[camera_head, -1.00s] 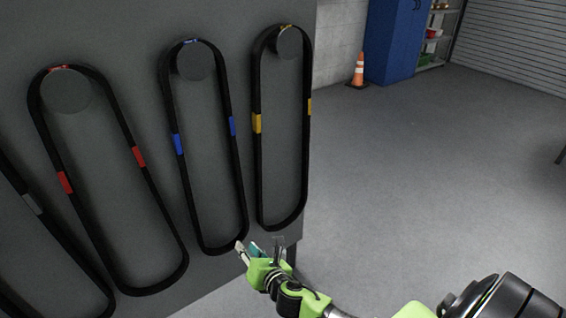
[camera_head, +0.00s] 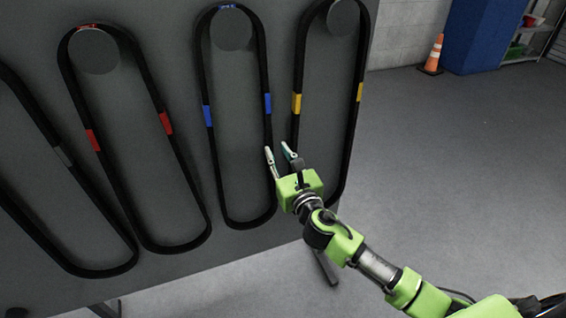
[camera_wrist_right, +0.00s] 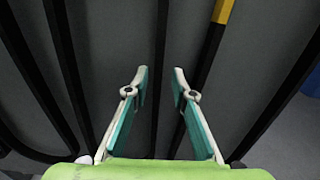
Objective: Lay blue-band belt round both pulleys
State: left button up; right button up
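The blue-band belt (camera_head: 213,160) is a long black loop with blue marks, hanging from a round peg (camera_head: 231,30) on a dark grey panel. My right gripper (camera_head: 279,152) is at the panel, by the right strand of this belt, below its right blue mark. Its two fingers are apart and hold nothing. In the right wrist view, the blue-band belt's right strand (camera_wrist_right: 162,60) runs upright in the gap between the open fingers (camera_wrist_right: 159,85); whether it touches them I cannot tell. My left gripper and the two pulleys are not in view.
The yellow-band belt (camera_head: 300,70) hangs close on the right of my gripper, the red-band belt (camera_head: 180,160) on the left, and a grey-band belt (camera_head: 40,120) farther left. The floor right of the panel (camera_head: 460,150) is clear up to an orange cone (camera_head: 433,55).

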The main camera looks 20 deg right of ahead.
aim_at(271, 137)
jog(key=w, duration=0.4)
jog(key=shift+w+a+b, duration=0.1)
jog(key=shift+a+b, duration=0.05)
jog(key=shift+b, duration=0.2)
jog(key=shift+w, duration=0.7)
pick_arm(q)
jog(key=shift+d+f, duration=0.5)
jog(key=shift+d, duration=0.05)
pick_arm(e)
jog(key=shift+w, duration=0.4)
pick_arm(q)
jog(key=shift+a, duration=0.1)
pick_arm(e)
jog(key=shift+c, duration=0.5)
grip_shut()
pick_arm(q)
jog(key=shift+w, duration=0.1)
pick_arm(e)
jog(key=shift+r, duration=0.1)
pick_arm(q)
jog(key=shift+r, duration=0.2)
pick_arm(e)
jog(key=shift+r, duration=0.1)
jog(key=shift+r+p, duration=0.7)
jog(key=shift+p, duration=0.2)
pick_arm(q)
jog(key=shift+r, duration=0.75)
